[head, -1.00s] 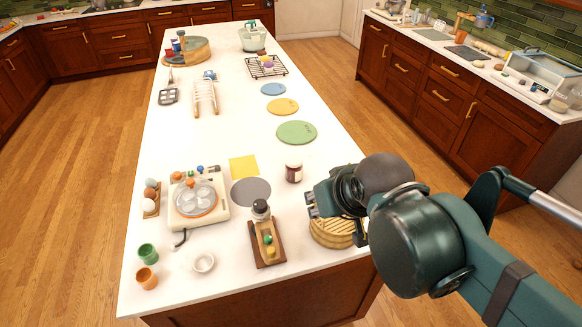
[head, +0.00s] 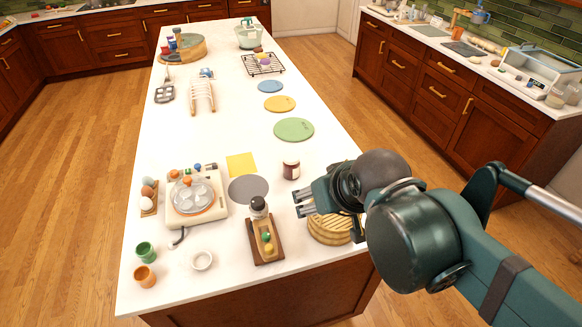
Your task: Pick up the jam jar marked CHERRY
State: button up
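A small dark red jar (head: 291,169) with a pale label stands upright on the white island top, right of the grey round mat. It is the only such jar I can make out near my gripper, and its label is too small to read. My gripper (head: 299,204) is just in front of the jar, toward the near edge, with its fingers pointing left. The fingers are apart and nothing shows between them. The gripper appears above the counter and does not touch the jar.
A round woven wooden stack (head: 331,229) lies below my gripper. A wooden tray (head: 266,246) with a bottle stands to its left. The grey mat (head: 248,188) and yellow square (head: 241,165) lie left of the jar. A green disc (head: 294,129) lies beyond; counter between is clear.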

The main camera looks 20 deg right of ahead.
jog(key=shift+w, duration=0.1)
jog(key=m+t+h+b, duration=0.3)
jog(key=t+h+b, duration=0.15)
jog(key=b, duration=0.25)
send_near(292, 166)
jog(key=w+d+f, duration=0.2)
jog(key=w+d, duration=0.1)
jog(key=shift+w+a+f+t+y+b, duration=0.25)
jog(key=shift+w+a+f+t+b, duration=0.25)
jog(key=shift+w+t, duration=0.2)
jog(key=shift+w+d+f, duration=0.1)
jog(key=shift+x, duration=1.2)
jog(key=shift+w, duration=0.15)
jog(key=shift+b+x, duration=0.95)
jog(key=shift+x, duration=1.5)
jog(key=shift+f, duration=0.1)
